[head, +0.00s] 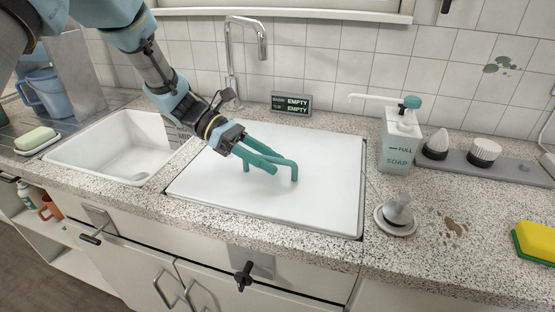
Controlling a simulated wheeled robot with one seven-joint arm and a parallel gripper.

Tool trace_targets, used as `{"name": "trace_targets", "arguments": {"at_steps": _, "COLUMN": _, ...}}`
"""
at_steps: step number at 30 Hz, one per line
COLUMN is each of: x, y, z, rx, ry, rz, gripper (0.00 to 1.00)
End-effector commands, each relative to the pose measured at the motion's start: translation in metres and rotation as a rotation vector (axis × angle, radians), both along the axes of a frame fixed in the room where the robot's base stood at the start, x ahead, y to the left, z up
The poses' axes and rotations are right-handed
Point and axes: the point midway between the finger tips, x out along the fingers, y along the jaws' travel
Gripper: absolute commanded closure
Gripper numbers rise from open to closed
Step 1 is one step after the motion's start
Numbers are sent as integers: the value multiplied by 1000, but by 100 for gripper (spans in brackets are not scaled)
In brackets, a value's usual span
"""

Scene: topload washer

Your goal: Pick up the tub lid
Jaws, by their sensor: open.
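The tub lid (315,202) is a flat white panel set in the speckled countertop, right of the sink basin. A teal bar handle (287,163) stands up from its middle on posts. My gripper (283,164) reaches in from the upper left, with its teal fingers at the handle. The fingers are open and overlap the handle in this view. I cannot tell whether they touch it or whether the bar lies between them. Gripper and handle share the same colour, so part of the handle is hard to make out.
A white sink basin (118,147) is at left. A faucet (233,60) and a small display reading EMPTY (291,104) stand behind the lid. A soap dispenser (400,140) and a grey plug (397,212) stand close to its right edge. A sponge (537,243) lies far right.

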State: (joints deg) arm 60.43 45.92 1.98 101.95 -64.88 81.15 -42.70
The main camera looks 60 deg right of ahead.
Motion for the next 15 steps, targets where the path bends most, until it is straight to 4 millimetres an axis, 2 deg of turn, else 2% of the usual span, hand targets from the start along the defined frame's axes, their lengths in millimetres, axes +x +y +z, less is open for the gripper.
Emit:
{"name": "trace_targets", "arguments": {"at_steps": 2, "x": 0, "y": 0, "z": 0, "rx": 0, "ry": 0, "rz": 0, "gripper": 49}}
{"name": "trace_targets", "arguments": {"at_steps": 15, "x": 0, "y": 0, "z": 0, "rx": 0, "ry": 0, "rz": -1, "gripper": 98}}
